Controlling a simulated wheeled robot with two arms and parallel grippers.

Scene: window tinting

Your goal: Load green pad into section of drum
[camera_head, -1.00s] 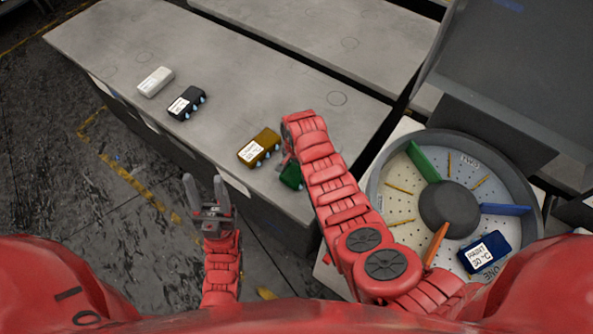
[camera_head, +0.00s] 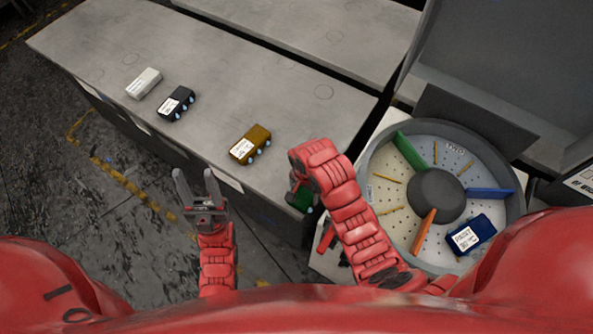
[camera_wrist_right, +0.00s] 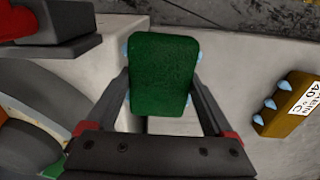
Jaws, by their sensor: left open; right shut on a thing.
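The green pad (camera_wrist_right: 162,76) is held between the fingers of my right gripper (camera_wrist_right: 165,95) in the right wrist view. In the head view the green pad (camera_head: 300,198) shows only partly, beneath my right wrist, near the table's front right edge. The drum (camera_head: 368,172) is a round grey tub at the right, with a dark hub and green, blue and orange dividers. A blue labelled pad (camera_head: 466,238) lies in the section between the blue and orange dividers. My left gripper (camera_head: 201,188) is open and empty in front of the table.
A white pad (camera_head: 144,83), a black pad (camera_head: 176,103) and a brown labelled pad (camera_head: 250,144) lie on the grey table (camera_head: 215,70). The brown pad also shows in the wrist view (camera_wrist_right: 285,105). A dark raised panel (camera_head: 500,90) stands behind the drum.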

